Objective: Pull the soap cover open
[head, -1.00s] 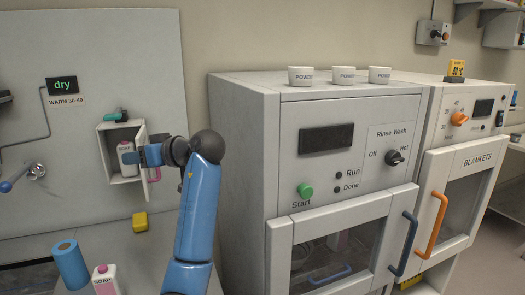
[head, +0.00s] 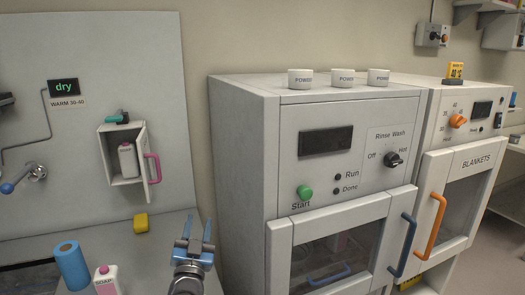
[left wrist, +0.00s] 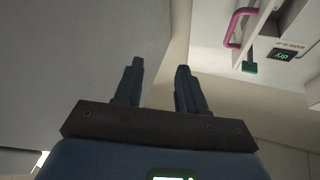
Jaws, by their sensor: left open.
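The soap cover (head: 142,165) is a pale door on the small wall box (head: 113,150). It stands swung open to the right, with a pink handle (head: 154,168) on it. The handle also shows at the top right of the left wrist view (left wrist: 236,27). A white soap bottle (head: 127,160) stands inside the box. My left gripper (head: 195,234) is open and empty, below and to the right of the cover and apart from it. My right gripper is not in view.
A blue roll (head: 71,266), a second soap bottle (head: 106,280) and a yellow block (head: 140,223) are on the counter. A large white washer cabinet (head: 243,160) stands close to the right of my left gripper.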

